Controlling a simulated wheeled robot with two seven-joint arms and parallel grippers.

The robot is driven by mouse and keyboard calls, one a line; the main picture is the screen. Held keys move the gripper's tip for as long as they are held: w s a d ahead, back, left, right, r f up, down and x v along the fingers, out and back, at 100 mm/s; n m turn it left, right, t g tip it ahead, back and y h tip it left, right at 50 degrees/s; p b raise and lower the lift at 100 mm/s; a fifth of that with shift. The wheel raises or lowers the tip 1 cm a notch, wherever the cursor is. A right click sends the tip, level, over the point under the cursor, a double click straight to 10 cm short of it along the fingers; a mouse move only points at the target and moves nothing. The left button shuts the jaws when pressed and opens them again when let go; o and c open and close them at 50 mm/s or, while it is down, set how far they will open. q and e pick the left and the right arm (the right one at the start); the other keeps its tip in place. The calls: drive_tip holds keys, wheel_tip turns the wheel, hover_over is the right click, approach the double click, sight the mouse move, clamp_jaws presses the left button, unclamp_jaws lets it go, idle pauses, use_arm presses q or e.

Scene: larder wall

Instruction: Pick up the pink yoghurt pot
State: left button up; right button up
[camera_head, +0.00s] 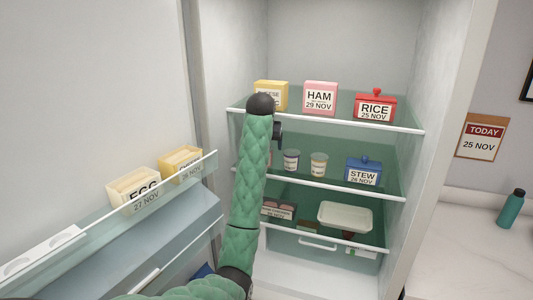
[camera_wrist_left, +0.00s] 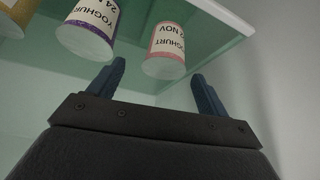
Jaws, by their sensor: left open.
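The pink yoghurt pot (camera_wrist_left: 166,48), a pale pot with a pink-edged label, stands on a glass shelf in the left wrist view. My left gripper (camera_wrist_left: 160,72) is open and empty, with the pot lying ahead of the gap between its fingertips. I cannot tell how far off the pot is. In the head view my left arm covers most of this pot, and only a sliver (camera_head: 268,159) shows beside the arm. The left fingers are hidden there behind my arm. My right gripper is in neither view.
A purple-edged yoghurt pot (camera_wrist_left: 88,27) stands close beside the pink one, with a yellow-labelled pot (camera_head: 318,165) further along. A blue stew pot (camera_head: 363,170) shares the middle shelf. The upper shelf edge (camera_head: 330,119) runs above. The door rack (camera_head: 80,228) is at left.

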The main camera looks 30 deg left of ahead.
use_arm(q)
drive_tip(key=shift+p+x, duration=0.75)
drive_tip(key=shift+x, duration=0.15)
drive_tip(key=shift+w+a+f+p, duration=0.1)
drive_tip(key=shift+a+f+p, duration=0.1)
drive_tip(key=shift+f+p, duration=0.1)
drive_tip(key=shift+a+f+p, duration=0.15)
drive_tip(key=shift+f+p, duration=0.4)
drive_tip(key=shift+p, duration=0.3)
drive_tip(key=p+x, duration=0.1)
drive_tip(key=x, duration=0.1)
drive_tip(key=shift+a+f, duration=0.1)
drive_tip(key=shift+f, duration=0.25)
drive_tip(key=shift+w+f+p, duration=0.25)
drive_tip(key=shift+f+p, duration=0.05)
drive_tip(key=shift+f, duration=0.1)
drive_tip(key=shift+s, duration=0.1)
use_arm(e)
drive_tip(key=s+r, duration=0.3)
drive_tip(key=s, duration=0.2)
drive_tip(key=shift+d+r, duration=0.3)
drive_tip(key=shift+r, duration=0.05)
